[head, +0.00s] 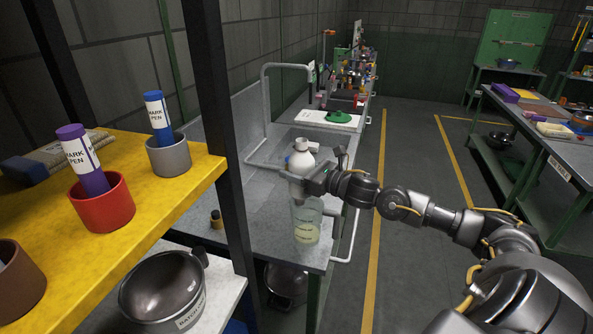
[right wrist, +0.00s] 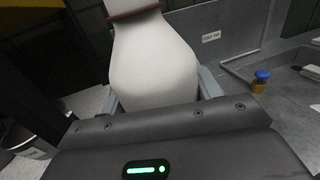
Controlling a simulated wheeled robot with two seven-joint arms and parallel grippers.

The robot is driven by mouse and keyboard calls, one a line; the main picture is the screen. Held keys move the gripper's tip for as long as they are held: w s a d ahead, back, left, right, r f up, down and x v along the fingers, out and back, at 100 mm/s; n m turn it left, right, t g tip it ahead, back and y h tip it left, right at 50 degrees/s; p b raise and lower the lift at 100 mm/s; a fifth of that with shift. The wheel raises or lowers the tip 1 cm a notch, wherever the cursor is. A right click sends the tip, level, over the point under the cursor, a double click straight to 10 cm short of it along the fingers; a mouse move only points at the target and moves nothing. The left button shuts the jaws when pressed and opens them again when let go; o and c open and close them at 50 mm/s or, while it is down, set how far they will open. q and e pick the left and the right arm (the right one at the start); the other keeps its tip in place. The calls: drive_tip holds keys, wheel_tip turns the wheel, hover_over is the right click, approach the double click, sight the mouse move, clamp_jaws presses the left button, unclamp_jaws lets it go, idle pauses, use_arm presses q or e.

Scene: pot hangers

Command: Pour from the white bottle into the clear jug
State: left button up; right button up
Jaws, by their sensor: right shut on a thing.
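The white bottle (head: 301,161) is above the rear rim of the clear jug (head: 307,222) in the head view. It looks roughly upright, with its narrow top upward. My right gripper (head: 315,183) is shut on the bottle from the right and hides part of its side. The clear jug stands near the counter's front edge with pale yellowish liquid at its bottom. In the right wrist view the bottle's white body (right wrist: 152,62) fills the middle, with a brown band at its neck. No stream of liquid shows. My left gripper is out of view.
A grey counter (head: 262,232) carries a small amber bottle (head: 216,219) left of the jug. A metal rail (head: 266,100) stands behind. A yellow shelf (head: 150,205) with a red cup (head: 102,203), a grey cup (head: 169,156) and a dark post is at left. A metal bowl (head: 162,286) is below.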

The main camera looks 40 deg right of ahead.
sight(297, 154)
drive_tip(key=shift+r+p, duration=0.9)
drive_tip(key=shift+r, duration=1.45)
